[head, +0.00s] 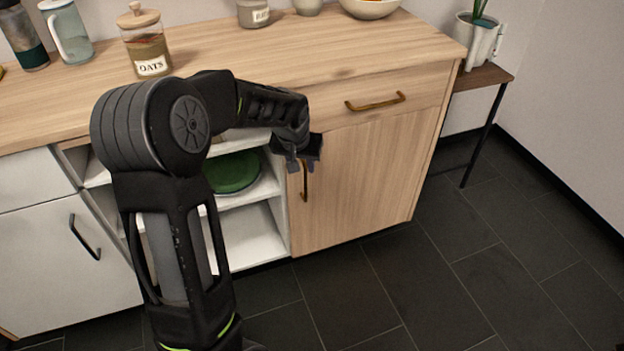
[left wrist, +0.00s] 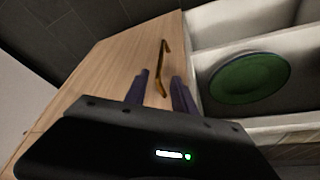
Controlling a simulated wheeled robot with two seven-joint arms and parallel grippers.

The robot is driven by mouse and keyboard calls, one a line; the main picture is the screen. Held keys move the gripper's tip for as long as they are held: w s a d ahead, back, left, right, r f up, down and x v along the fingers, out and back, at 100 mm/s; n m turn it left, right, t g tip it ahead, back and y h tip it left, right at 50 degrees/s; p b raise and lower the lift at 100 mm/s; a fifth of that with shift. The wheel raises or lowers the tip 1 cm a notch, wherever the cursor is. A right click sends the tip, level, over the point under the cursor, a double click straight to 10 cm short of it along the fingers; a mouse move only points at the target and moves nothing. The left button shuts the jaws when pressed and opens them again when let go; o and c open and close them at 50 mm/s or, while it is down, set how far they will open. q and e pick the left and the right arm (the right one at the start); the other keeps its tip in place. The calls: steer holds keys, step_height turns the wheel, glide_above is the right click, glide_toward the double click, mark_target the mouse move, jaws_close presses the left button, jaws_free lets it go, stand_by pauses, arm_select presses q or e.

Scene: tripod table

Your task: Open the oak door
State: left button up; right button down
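The oak door (head: 362,182) is the light wood panel at the right of the cabinet, below an oak drawer. It looks shut. Its vertical brass handle (head: 304,181) is near the door's left edge. The handle also shows in the left wrist view (left wrist: 162,66). My left gripper (head: 305,163) is at the upper part of the handle in the head view. In the left wrist view its two fingers (left wrist: 163,84) are apart, with the handle's end between or just beyond them; contact cannot be told. My right gripper is not in view.
The oak drawer (head: 335,103) has a brass handle (head: 375,102). Open white shelves (head: 250,232) with a green plate (head: 232,172) adjoin the door's left. Jars and a bowl (head: 371,8) stand on the countertop (head: 300,45). A side table (head: 487,76) stands right. Dark floor (head: 400,275) before the door is clear.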

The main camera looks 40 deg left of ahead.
mark_target(305, 174)
arm_select(q)
steer(key=shift+f, duration=0.1)
steer(key=b+x, duration=0.2)
steer(key=x, duration=0.5)
steer(key=shift+w+f, duration=0.15)
steer(key=shift+f, duration=0.2)
steer(key=shift+c, duration=0.4)
jaws_close()
stand_by(0.7)
